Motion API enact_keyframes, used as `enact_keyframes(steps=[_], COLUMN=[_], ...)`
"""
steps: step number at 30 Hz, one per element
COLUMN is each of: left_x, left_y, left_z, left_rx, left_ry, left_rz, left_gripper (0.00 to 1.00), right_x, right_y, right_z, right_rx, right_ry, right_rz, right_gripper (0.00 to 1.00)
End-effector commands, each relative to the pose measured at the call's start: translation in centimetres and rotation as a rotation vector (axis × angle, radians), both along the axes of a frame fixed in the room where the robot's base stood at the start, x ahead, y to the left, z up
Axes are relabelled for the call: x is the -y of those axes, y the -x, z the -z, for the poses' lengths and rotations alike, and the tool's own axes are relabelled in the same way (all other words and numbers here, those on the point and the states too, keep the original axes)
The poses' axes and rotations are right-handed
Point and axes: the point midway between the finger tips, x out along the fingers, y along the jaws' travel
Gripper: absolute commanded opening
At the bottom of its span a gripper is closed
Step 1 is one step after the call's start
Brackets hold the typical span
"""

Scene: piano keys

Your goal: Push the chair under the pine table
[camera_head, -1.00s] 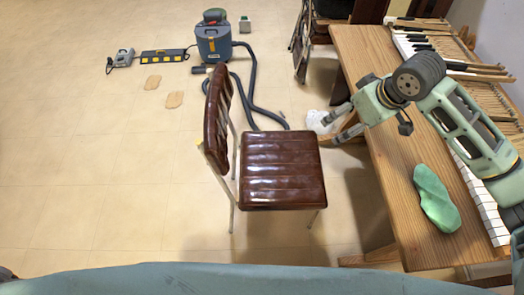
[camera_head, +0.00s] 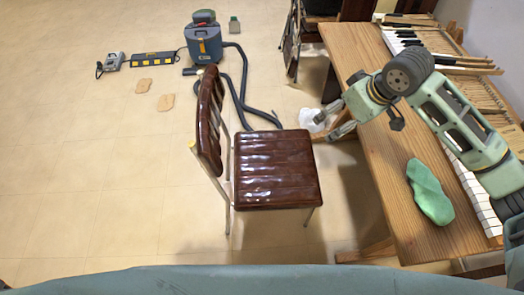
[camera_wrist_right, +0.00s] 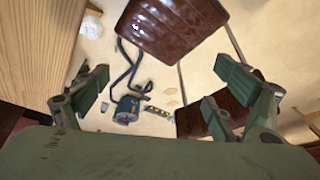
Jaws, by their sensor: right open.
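The chair (camera_head: 277,168) has a shiny dark brown ribbed seat, a matching backrest on its left side and thin metal legs. It stands upright on the floor, left of the pine table (camera_head: 365,100), with a strip of floor between seat and table. My right gripper (camera_head: 330,125) reaches over the table's left edge, above and beyond the seat's far right corner. It is open and empty, apart from the chair in the picture. My left gripper is out of view.
A green cloth-like piece (camera_head: 430,192) lies on the table, beside piano keys (camera_head: 480,205). A blue-grey vacuum cleaner (camera_head: 203,45) with a dark hose (camera_head: 243,95) stands behind the chair. A white crumpled item (camera_head: 311,119) lies near the gripper. The floor at left is mostly clear.

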Motion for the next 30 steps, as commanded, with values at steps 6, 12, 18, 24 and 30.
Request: enact_keyframes(steps=[6,12,18,24,30], left_x=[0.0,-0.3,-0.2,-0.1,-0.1], left_y=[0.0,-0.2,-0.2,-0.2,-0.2], left_z=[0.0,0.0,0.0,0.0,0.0], left_rx=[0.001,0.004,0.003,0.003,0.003], left_ry=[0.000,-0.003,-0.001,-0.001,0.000], left_rz=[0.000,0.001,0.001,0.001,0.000], left_gripper=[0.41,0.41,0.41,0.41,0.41], right_x=[0.0,-1.0,-5.4,-8.2,-7.0], right_y=[0.0,0.8,5.4,11.5,16.7], right_z=[0.0,1.0,5.4,8.8,10.8], right_rx=[0.000,-0.003,0.003,0.021,0.011], right_ry=[0.000,-0.006,-0.042,-0.089,-0.084], right_rz=[0.000,-0.016,-0.058,0.001,0.143], right_gripper=[0.88,0.88,0.88,0.88,0.88])
